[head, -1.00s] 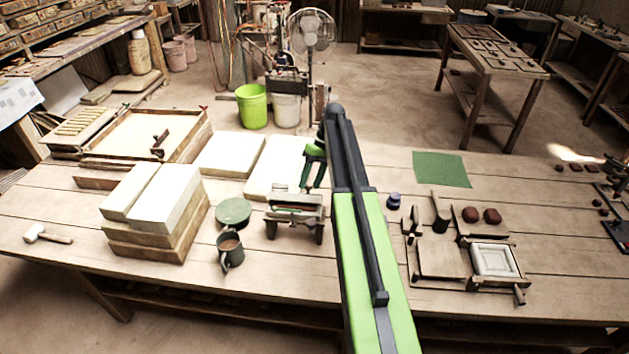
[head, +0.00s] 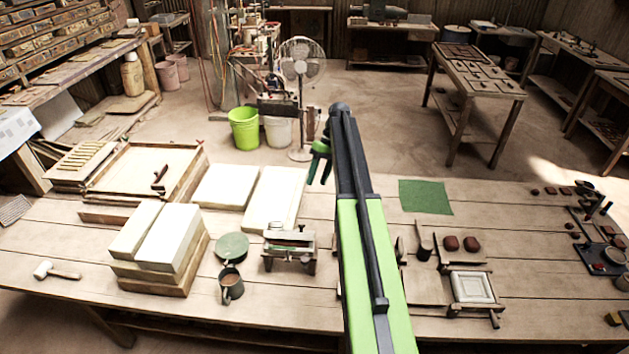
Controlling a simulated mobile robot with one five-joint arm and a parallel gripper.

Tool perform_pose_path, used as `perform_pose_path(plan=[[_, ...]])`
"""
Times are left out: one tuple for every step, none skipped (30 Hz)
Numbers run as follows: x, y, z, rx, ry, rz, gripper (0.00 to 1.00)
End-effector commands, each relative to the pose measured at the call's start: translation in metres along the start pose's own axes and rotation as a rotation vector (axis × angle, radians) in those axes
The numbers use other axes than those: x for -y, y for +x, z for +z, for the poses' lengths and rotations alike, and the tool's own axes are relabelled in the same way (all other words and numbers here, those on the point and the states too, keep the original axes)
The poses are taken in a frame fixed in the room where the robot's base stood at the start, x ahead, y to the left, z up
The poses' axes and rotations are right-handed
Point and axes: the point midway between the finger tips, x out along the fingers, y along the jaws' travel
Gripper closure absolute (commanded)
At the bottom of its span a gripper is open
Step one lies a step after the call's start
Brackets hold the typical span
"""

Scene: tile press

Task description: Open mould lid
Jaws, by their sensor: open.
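A small wooden mould with a pale square panel (head: 473,287) in a dark frame lies on the right part of the bench. A flat wooden board (head: 424,286) lies just left of it, partly hidden by my arm. I cannot tell which part is the lid. A small press-like stand (head: 290,252) with a metal top is at the middle of the bench. My gripper (head: 319,182) is open and empty, green-fingered, pointing down.
Pale slabs (head: 273,200) and a stacked block pile (head: 168,238) fill the left.

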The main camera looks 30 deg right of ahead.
Motion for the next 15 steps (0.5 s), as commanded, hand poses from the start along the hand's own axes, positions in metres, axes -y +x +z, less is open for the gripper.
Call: perform_pose_path(plan=[[0.0, 0.0, 0.0, 0.0, 0.0, 0.0, 0.53], [-0.001, 0.001, 0.0, 0.0, 0.0, 0.0, 0.53], [-0.001, 0.001, 0.0, 0.0, 0.0, 0.0, 0.53], [-0.001, 0.001, 0.0, 0.0, 0.0, 0.0, 0.53], [-0.001, 0.002, 0.0, 0.0, 0.0, 0.0, 0.53], [-0.001, 0.002, 0.0, 0.0, 0.0, 0.0, 0.56], [0.0, 0.003, 0.0, 0.0, 0.0, 0.001, 0.6], [0.002, 0.006, 0.001, 0.001, 0.0, 0.004, 0.64], [0.008, 0.013, 0.002, 0.003, 0.001, 0.012, 0.69], [0.015, 0.022, 0.003, 0.005, 0.002, 0.022, 0.73], [0.024, 0.034, 0.006, 0.007, 0.007, 0.035, 0.77], [0.04, 0.053, 0.01, 0.01, 0.011, 0.059, 0.82], [0.053, 0.07, 0.015, 0.011, 0.017, 0.082, 0.86], [0.068, 0.089, 0.02, 0.012, 0.024, 0.106, 0.9], [0.088, 0.116, 0.029, 0.01, 0.032, 0.144, 0.95]])
